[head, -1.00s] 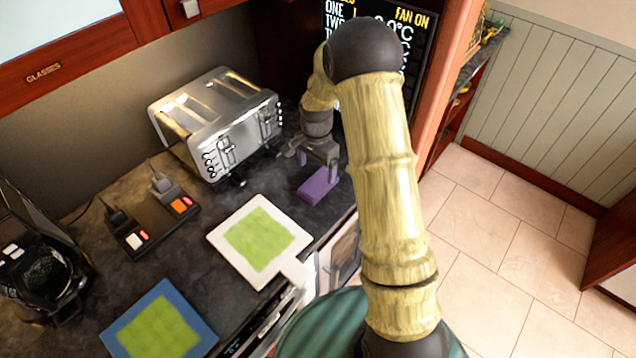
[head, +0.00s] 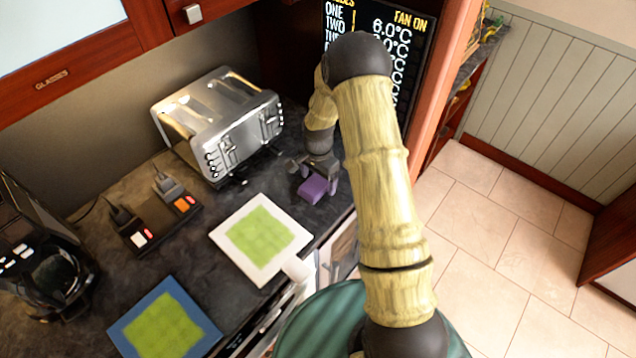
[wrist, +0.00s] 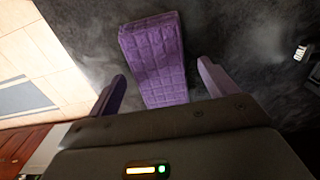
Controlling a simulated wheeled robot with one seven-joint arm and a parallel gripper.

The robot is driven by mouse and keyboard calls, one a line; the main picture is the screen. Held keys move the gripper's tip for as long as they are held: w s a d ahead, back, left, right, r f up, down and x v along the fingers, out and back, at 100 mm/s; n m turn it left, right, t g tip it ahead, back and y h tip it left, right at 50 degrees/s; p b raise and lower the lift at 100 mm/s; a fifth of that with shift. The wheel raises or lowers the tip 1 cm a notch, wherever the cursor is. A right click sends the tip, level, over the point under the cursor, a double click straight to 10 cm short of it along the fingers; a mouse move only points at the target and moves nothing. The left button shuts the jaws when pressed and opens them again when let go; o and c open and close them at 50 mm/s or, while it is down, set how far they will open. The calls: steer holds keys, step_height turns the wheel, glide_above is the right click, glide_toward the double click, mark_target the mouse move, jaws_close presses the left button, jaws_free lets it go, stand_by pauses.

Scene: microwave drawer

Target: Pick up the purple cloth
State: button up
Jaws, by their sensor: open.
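The purple cloth (head: 313,189) is a small folded, quilted block lying on the dark countertop, right of the toaster and near the counter's front edge. In the wrist view the cloth (wrist: 155,60) lies between the two fingers, its near end hidden by my gripper's body. My gripper (head: 318,184) is open just above and around the cloth. In the wrist view the fingers of my gripper (wrist: 160,92) stand apart on both sides of the cloth, with gaps. I cannot tell whether the fingertips touch the counter.
A silver toaster (head: 219,124) stands to the left at the back. A white-rimmed board with a green centre (head: 262,234) lies in front of it. A black power strip (head: 155,222), a blue-rimmed green mat (head: 165,322) and a coffee maker (head: 45,262) are further left.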

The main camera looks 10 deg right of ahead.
mark_target(318, 181)
steer(key=c, duration=1.1)
step_height(318, 181, up, 10)
steer(key=b, duration=0.3)
steer(key=o, duration=0.3)
steer(key=shift+c, duration=1)
